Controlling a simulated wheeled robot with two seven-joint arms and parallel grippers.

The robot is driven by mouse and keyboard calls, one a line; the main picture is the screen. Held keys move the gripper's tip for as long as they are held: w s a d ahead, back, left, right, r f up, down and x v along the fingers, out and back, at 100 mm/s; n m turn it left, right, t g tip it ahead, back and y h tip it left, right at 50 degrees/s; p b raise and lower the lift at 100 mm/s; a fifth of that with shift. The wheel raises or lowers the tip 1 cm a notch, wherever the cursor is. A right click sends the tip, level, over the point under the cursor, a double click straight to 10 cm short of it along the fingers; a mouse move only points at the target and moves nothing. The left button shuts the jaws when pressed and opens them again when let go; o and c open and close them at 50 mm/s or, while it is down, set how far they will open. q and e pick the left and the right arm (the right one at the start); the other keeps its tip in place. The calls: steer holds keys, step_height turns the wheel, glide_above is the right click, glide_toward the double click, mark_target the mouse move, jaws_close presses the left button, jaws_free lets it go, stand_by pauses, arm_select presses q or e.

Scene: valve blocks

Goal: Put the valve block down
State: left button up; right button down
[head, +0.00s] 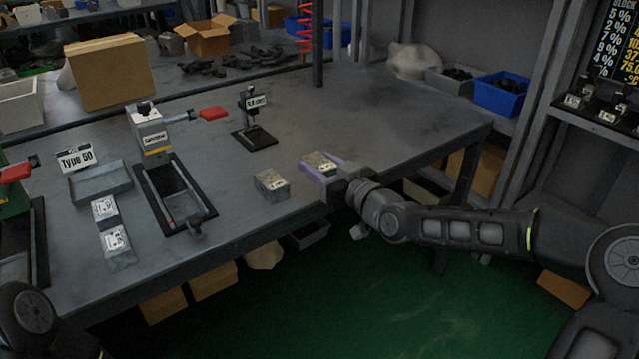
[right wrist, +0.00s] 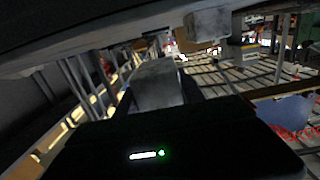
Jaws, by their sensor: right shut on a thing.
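My right gripper (head: 322,163), with purple fingers, is shut on a grey valve block (head: 317,161) with a pale label on top. It is over the table near its front edge. Whether the block touches the tabletop cannot be told. In the right wrist view a grey block (right wrist: 157,85) shows right in front of the gripper. Another valve block (head: 271,185) stands on the table just left of the held one. Two more blocks (head: 104,208) (head: 116,242) stand farther left. My left gripper is out of view; only part of that arm shows at bottom left.
A black fixture (head: 180,195) with a red-handled press stands left of centre. A grey tray (head: 100,184) lies beside the "Type 60" sign (head: 76,158). A small black stand (head: 254,135) is behind the blocks. The table (head: 385,110) is clear at the back right.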

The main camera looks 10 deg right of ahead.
steer(key=shift+f+b, duration=0.4)
steer(key=shift+f, duration=1.85)
steer(key=shift+f, duration=0.1)
steer(key=shift+f, duration=0.15)
steer(key=c, duration=0.7)
jaws_free()
steer(key=p+v, duration=0.2)
steer(key=v, duration=0.6)
steer(key=shift+w, duration=0.1)
steer(key=shift+d, duration=0.1)
